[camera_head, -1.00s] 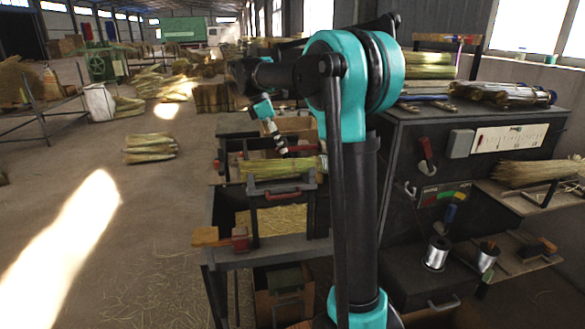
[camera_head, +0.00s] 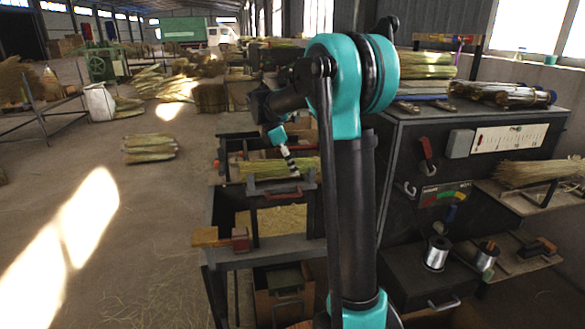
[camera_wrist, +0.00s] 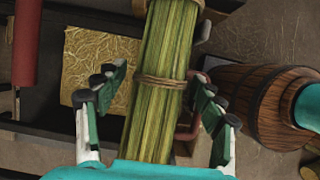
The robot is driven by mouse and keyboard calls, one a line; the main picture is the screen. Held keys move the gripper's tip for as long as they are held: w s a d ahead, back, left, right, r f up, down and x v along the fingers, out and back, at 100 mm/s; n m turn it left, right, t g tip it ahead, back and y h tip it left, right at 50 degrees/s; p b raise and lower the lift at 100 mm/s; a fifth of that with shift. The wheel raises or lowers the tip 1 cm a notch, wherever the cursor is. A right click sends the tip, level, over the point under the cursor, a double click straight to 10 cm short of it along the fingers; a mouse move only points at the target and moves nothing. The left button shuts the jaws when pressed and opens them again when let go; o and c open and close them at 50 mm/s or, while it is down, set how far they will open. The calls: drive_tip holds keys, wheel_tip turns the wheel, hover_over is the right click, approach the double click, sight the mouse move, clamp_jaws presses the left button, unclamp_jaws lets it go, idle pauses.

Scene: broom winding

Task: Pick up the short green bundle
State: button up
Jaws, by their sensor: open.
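The short green bundle (camera_wrist: 160,110) is a bunch of green-yellow stalks tied with tan cord. It runs lengthwise through the middle of the wrist view, its near end hidden by my gripper's teal body. In the head view the bundle (camera_head: 265,168) lies on a stand at the bench. My gripper (camera_wrist: 158,84) is open, with one finger on each side of the bundle and a visible gap on both sides.
A wooden barrel (camera_wrist: 262,105) is close to the right finger in the wrist view. A red cylinder (camera_wrist: 25,45) is at the upper left. A straw-filled compartment (camera_wrist: 100,55) lies below the bundle. The dark cabinet (camera_head: 400,165) stands right of my arm; open floor is left.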

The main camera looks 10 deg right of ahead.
drive_tip(key=shift+c, duration=0.3)
drive_tip(key=c, duration=1.2)
drive_tip(key=shift+r, duration=0.2)
